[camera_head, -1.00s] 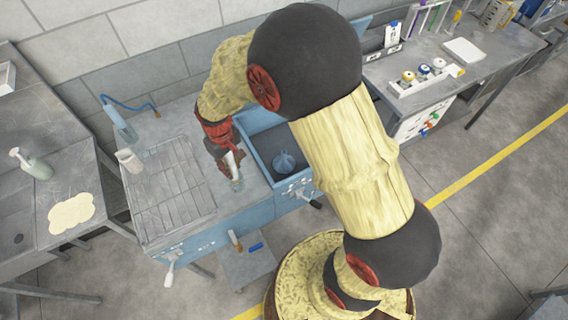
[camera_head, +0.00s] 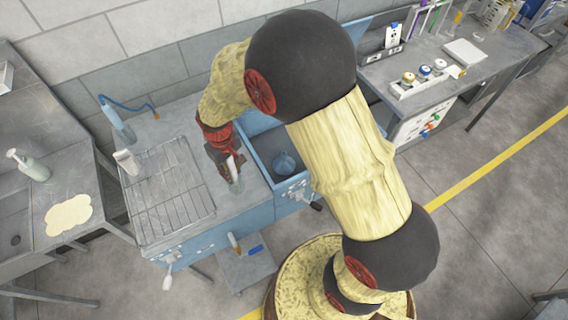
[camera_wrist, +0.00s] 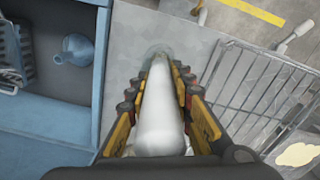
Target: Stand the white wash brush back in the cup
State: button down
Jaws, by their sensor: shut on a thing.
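My gripper (camera_head: 228,168) is over the grey bench top, between the wire rack and the blue basin. It is shut on the white wash brush (camera_wrist: 158,110), which lies lengthwise between the fingers in the wrist view. A clear cup (camera_head: 237,187) stands on the bench just below the fingertips. In the wrist view the cup's pale rim (camera_wrist: 153,50) shows around the far end of the brush. The brush's far end overlaps the cup, but I cannot tell how deep it reaches. The fingers hide part of the brush.
The wire rack (camera_head: 172,192) lies to the left. The blue basin (camera_head: 262,170) holds a blue funnel (camera_head: 284,161) to the right. A low shelf (camera_head: 247,268) sits in front.

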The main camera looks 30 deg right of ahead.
jog(key=shift+f, duration=0.25)
jog(key=c, duration=1.5)
grip_release()
notch_tip(320, 180, up, 12)
